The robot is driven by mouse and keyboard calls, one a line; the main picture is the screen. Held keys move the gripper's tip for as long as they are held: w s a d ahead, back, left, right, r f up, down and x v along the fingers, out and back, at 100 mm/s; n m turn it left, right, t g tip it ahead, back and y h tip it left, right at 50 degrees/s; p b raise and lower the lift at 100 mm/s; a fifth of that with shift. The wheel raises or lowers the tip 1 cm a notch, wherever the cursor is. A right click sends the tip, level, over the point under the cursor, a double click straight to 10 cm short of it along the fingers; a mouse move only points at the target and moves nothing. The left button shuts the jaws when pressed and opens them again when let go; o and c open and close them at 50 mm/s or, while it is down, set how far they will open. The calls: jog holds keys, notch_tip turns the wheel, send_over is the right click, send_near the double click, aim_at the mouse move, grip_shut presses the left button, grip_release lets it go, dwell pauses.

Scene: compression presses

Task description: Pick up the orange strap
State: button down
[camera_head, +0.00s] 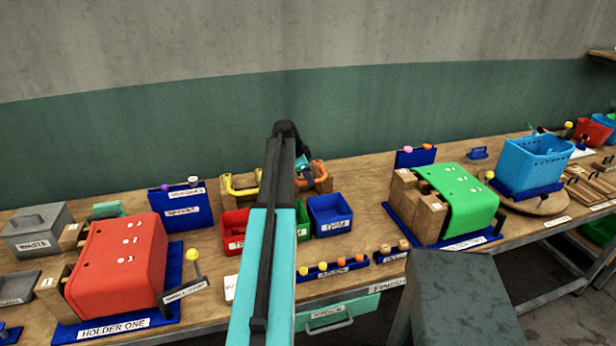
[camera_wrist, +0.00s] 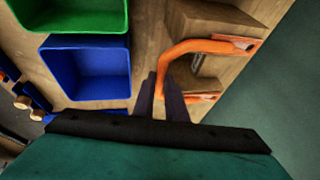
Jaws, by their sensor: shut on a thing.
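The orange strap (camera_wrist: 190,47) is a bent band that arches over a wooden block (camera_wrist: 212,18) in the wrist view. Its flat ends lie at or close to the block; I cannot tell whether they touch it. My gripper (camera_wrist: 160,82) is shut on the strap at its bend, on the near left side. In the head view the strap (camera_head: 319,180) shows in part to the right of my arm, and my gripper (camera_head: 303,162) is at the back of the bench, mostly behind the arm.
A blue bin (camera_wrist: 88,72) and a green bin (camera_wrist: 75,14) stand left of my fingers in the wrist view. A yellow strap (camera_head: 240,186) is left of my arm. A red press cover (camera_head: 122,255) and a green one (camera_head: 458,198) stand further out. The green wall is close behind.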

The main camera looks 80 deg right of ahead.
jog(key=shift+r, duration=0.15)
jog(key=shift+r+b, duration=0.9)
jog(key=shift+r, duration=0.7)
jog(key=s+a+r+b, duration=0.1)
jog(key=s+a+b, duration=0.3)
jog(key=a, duration=1)
jog(key=shift+s+r+b, duration=0.25)
jog(key=shift+s+b, duration=0.1)
jog(key=shift+s, duration=1.45)
jog(key=shift+r, duration=0.1)
